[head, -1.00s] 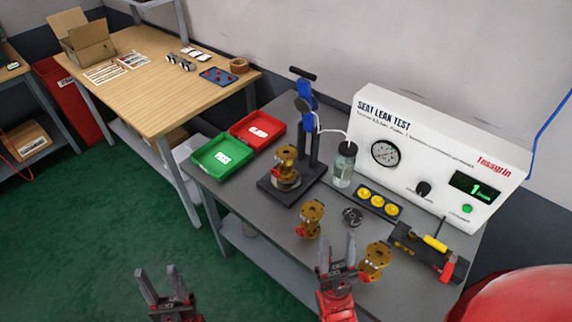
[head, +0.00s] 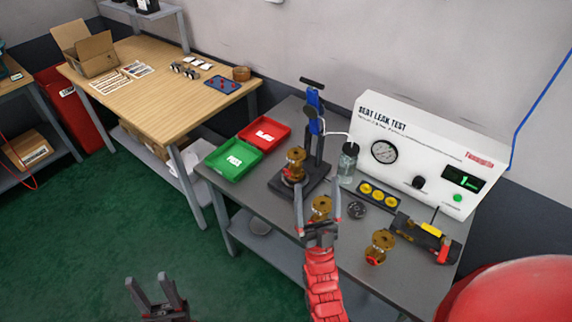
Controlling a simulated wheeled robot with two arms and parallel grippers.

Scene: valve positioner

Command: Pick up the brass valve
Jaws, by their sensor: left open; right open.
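Three brass valves show in the head view. One brass valve (head: 294,166) sits on the black base of the blue-topped test stand. A second brass valve (head: 321,207) is on the grey bench, seen between the fingers of my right gripper (head: 318,205). That gripper is open, and I cannot tell how far above or around the valve its fingers are. A third brass valve (head: 380,247), with red at its base, stands on the bench to the right. My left gripper (head: 152,294) is open and empty over the green floor, left of the bench.
The test stand (head: 312,130) rises behind the valves. A green PASS tray (head: 233,160) and a red tray (head: 264,133) lie at the bench's left. The white leak tester (head: 420,150) stands at the back. A black block with yellow pieces (head: 378,195) and tools (head: 425,235) take the right side.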

